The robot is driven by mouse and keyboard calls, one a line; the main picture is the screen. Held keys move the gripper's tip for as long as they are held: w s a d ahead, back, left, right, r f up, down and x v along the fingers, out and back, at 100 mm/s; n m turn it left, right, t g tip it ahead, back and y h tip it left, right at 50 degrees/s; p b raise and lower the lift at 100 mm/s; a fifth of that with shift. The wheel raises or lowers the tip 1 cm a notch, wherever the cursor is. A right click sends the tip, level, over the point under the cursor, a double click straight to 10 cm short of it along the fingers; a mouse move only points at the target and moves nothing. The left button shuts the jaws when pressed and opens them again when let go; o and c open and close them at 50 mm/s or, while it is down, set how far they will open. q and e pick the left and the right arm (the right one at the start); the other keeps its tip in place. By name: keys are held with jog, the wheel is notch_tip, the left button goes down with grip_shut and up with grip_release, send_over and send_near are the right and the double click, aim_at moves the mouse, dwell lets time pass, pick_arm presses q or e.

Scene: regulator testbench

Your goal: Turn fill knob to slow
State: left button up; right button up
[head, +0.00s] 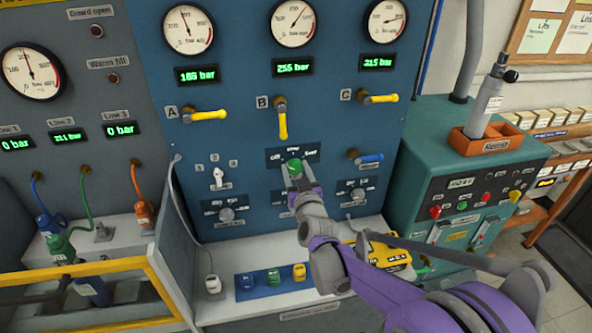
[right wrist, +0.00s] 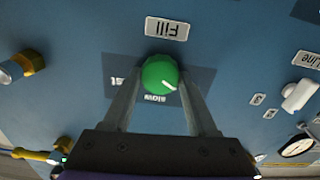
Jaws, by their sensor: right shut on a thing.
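The green fill knob (head: 294,166) sits on the blue panel in the middle of the head view, below the yellow B lever. My right gripper (head: 299,178) reaches up to it from below and is shut on it. In the right wrist view, which is upside down, the knob (right wrist: 160,76) is between the two fingers (right wrist: 158,98). A pale mark on its lower right rim seems to point between "slow" and the side opposite "fast"; its exact angle is hard to tell. My left gripper is not in view.
Yellow levers A (head: 208,115), B (head: 282,122) and C (head: 378,98) stick out above the knob. A white selector (head: 219,178) is left of it and a blue lever (head: 368,159) right. Several coloured plugs stand on the white shelf (head: 230,310) below.

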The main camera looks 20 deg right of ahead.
jog(key=shift+c, duration=0.8)
jog(key=shift+m, duration=0.4)
jog(key=m, duration=0.4)
jog(key=shift+d+m+p, duration=0.1)
jog(key=shift+m+p, duration=0.2)
jog(key=shift+p, duration=0.05)
jog(key=m, duration=0.3)
jog(key=shift+p, duration=0.4)
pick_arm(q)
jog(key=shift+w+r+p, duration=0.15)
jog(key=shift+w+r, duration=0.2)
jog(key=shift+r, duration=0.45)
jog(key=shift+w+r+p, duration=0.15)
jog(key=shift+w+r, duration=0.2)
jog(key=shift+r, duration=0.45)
pick_arm(e)
jog(key=shift+m, duration=1.7)
